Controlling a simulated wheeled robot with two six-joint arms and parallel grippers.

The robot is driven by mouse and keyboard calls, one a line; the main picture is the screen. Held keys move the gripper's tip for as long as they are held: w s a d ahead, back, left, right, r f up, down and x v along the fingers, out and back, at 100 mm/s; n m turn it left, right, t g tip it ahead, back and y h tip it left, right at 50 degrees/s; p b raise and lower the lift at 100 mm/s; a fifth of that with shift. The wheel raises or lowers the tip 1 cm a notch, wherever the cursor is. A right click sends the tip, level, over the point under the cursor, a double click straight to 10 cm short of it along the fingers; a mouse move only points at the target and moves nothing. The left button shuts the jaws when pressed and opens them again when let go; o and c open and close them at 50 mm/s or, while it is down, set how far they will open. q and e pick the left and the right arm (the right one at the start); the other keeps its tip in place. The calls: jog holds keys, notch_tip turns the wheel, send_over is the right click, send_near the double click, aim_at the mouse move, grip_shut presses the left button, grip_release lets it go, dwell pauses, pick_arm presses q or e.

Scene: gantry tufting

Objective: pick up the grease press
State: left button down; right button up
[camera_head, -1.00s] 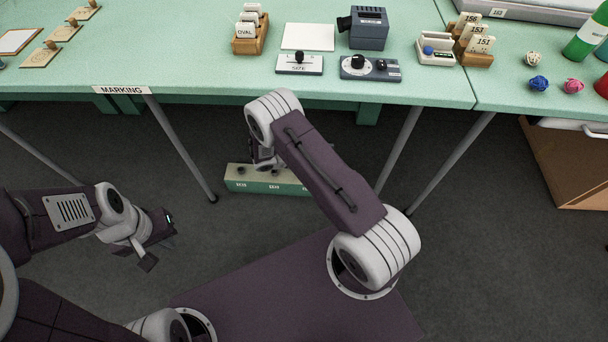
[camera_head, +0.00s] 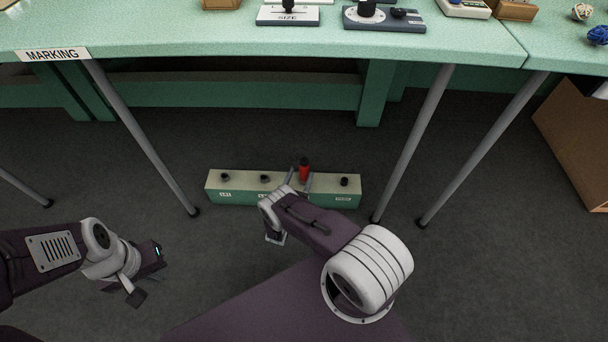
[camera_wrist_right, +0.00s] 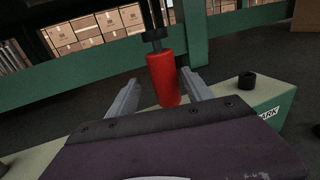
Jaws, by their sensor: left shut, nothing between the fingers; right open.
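The grease press looks to be the red cylinder with a black knob on top (camera_head: 304,170), standing upright on a long low green-and-cream block (camera_head: 225,190) on the floor. In the right wrist view the red grease press (camera_wrist_right: 162,78) stands between the two grey fingers of my right gripper (camera_wrist_right: 152,92). The fingers are open, one on each side of it; whether either touches it I cannot tell. In the head view my right gripper (camera_head: 303,182) is partly hidden behind its own wrist. My left gripper (camera_head: 148,275) is shut and empty, low at the left.
The block also bears several black sockets or knobs (camera_head: 264,179) and white labels. Thin table legs (camera_head: 150,145) (camera_head: 412,145) stand on both sides. The green table (camera_head: 180,30) overhangs behind. A brown box (camera_head: 575,140) stands at the right. Dark floor around the block is clear.

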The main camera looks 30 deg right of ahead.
jog(key=b+x, duration=0.2)
jog(key=x, duration=0.1)
jog(key=b+x, duration=0.1)
jog(key=shift+s+d+f, duration=0.1)
jog(key=shift+d+f, duration=0.05)
jog(key=shift+d, duration=0.5)
jog(key=shift+w+r, duration=0.2)
jog(key=shift+w, duration=0.05)
grip_shut()
jog(key=s+d+r+p, duration=0.7)
jog(key=s+r+p, duration=0.1)
jog(key=r+p, duration=0.3)
jog(key=shift+s+d+p, duration=0.35)
jog(key=shift+d+p, duration=0.05)
jog(key=shift+p, duration=0.3)
